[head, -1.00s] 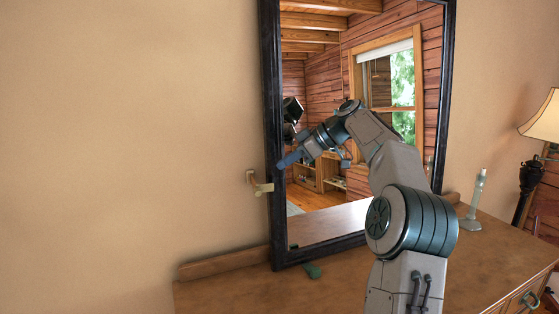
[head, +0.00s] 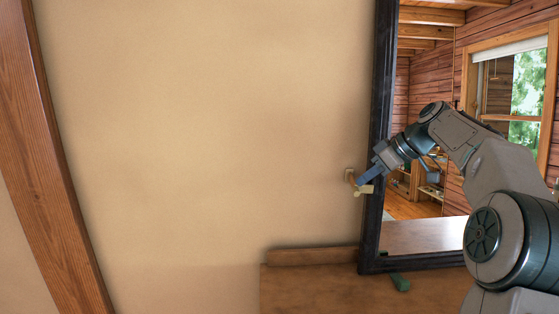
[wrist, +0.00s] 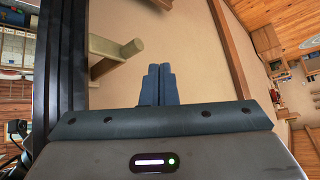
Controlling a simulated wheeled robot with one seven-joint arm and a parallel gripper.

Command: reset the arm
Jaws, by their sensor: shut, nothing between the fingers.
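My gripper (head: 365,182) is at the end of my bent arm, on the right of the head view, in front of the mirror's left frame edge. Its fingers are together with nothing between them. In the wrist view the two dark blue fingertips (wrist: 157,84) touch side by side and point towards the beige wall. A pale brass wall hook (head: 357,182) is close by the fingertips in the head view. In the wrist view the hook (wrist: 112,54) is just left of the fingers; I cannot tell whether they touch.
A black-framed mirror (head: 380,110) stands on a wooden dresser (head: 310,290) at right. A small green object (head: 400,282) lies by the mirror's foot. A slanted-looking wooden post (head: 45,150) is at far left. The wall (head: 210,130) between is bare.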

